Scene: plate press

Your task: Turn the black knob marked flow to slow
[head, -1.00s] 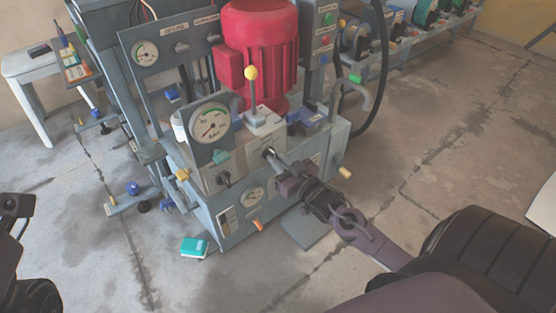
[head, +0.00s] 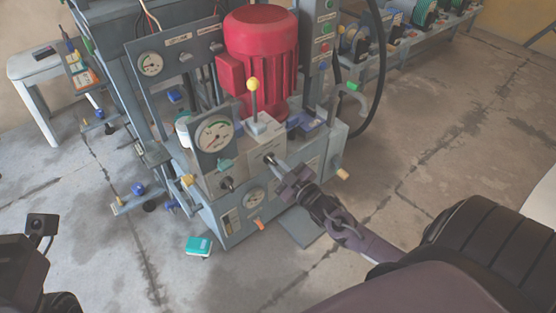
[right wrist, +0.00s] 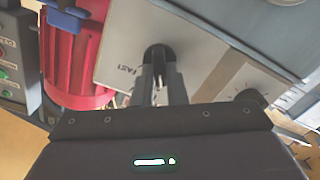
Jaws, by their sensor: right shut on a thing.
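A black knob (right wrist: 158,54) sits on the pale front block of the press, with the word FAST readable beside it in the right wrist view. In the head view the knob (head: 268,158) is mostly hidden by fingertips. My right gripper (right wrist: 160,82) is shut on this knob, one finger on each side; it also shows in the head view (head: 275,164). The knob's pointer direction cannot be made out. At the lower left of the head view only dark parts of my left arm show, not its fingers.
A second black knob (head: 227,184) is on the same block, lower left. Above are a large gauge (head: 214,134), a yellow-topped lever (head: 253,88) and a red motor (head: 262,50).

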